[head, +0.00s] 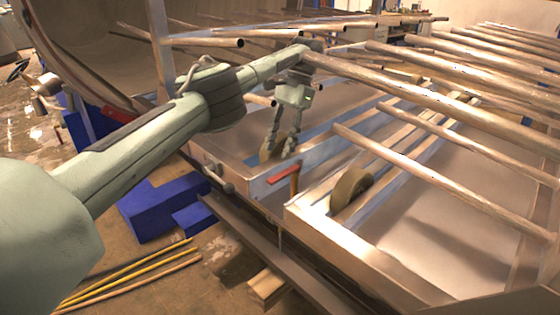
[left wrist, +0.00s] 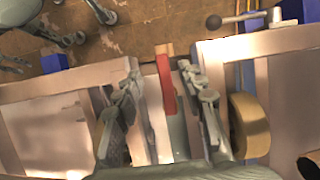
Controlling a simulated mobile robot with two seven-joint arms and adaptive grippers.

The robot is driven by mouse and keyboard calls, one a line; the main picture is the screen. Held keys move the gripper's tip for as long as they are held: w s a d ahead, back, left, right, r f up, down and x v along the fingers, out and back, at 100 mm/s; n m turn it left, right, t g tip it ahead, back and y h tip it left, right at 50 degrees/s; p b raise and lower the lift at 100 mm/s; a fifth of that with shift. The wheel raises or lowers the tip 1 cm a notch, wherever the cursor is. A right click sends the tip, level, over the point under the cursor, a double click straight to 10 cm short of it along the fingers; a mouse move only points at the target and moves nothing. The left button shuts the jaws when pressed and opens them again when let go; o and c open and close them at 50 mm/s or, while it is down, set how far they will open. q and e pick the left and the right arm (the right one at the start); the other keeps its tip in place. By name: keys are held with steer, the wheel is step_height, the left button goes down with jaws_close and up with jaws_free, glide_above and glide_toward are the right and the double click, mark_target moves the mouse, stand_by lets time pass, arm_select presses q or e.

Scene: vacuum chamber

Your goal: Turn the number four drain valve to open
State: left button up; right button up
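A drain valve with a red lever handle (head: 285,174) sits at the gap between two metal frame sections. No number is legible on it. In the left wrist view, the red handle (left wrist: 165,84) lies between my finger lines, beyond the fingertips. My left gripper (head: 280,150) points down above and slightly behind the handle, its fingers apart and empty; it also shows in the left wrist view (left wrist: 158,72). No contact with the handle shows. Grey-green fingers at the upper left of the left wrist view appear to be my right gripper (left wrist: 92,28), spread and empty.
Long metal rails (head: 440,95) cross above the frame and surround my left arm. Two wheels stand near the handle, one at right (head: 350,188). A ball-ended lever (head: 218,178) is left. A blue block (head: 160,207) and yellow rods (head: 130,272) lie on the floor.

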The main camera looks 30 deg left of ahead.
arm_select(q)
steer(key=shift+r, duration=1.35)
